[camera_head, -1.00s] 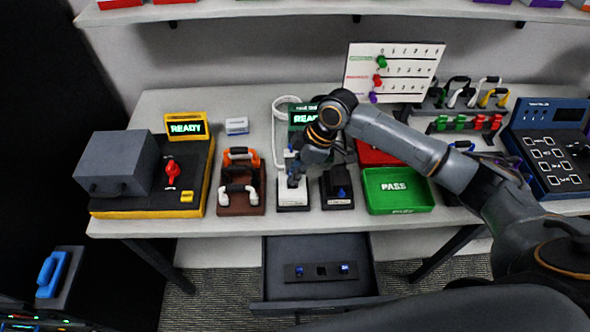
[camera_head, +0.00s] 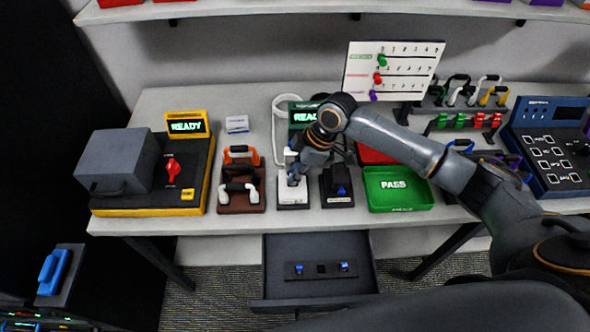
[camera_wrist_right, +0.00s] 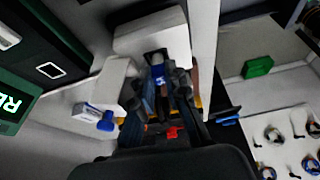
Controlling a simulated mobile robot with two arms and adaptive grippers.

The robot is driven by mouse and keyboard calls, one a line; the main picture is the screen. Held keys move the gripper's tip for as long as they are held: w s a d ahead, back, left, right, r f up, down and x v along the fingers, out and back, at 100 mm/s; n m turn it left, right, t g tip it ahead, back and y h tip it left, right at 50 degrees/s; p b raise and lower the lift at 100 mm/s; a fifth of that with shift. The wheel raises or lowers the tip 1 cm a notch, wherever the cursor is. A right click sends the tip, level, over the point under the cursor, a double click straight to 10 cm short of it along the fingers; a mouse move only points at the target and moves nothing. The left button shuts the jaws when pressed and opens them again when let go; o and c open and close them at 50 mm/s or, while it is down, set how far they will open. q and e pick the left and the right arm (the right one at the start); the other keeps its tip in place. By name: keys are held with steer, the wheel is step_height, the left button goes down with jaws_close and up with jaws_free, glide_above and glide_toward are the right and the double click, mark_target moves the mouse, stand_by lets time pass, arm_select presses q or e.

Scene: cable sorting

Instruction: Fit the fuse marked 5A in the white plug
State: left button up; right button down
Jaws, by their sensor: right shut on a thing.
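The white plug (camera_head: 293,196) stands near the table's front edge, left of the black plug (camera_head: 337,190), which has a blue piece on it. My right gripper (camera_head: 294,178) is right over the white plug, shut on a small blue fuse. In the right wrist view the blue fuse (camera_wrist_right: 161,88) sits between the fingers, close to a white block (camera_wrist_right: 150,40) with a dark slot. I cannot tell whether the fuse is seated, and its marking is not readable. The fuse holder (camera_head: 321,269) in the open drawer has a blue piece at each end and a dark middle. My left gripper is out of view.
The open drawer (camera_head: 318,293) juts out below the table. A brown rack (camera_head: 241,203) with handles is to the left, a green PASS tray (camera_head: 398,190) to the right. The tester (camera_head: 165,190) reads READY. A white cable (camera_head: 276,130) lies behind the plug.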

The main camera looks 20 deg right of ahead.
steer(key=shift+f, duration=0.2)
stand_by(0.6)
steer(key=c, duration=1)
jaws_free()
steer(key=o, duration=0.3)
steer(key=shift+r, duration=0.1)
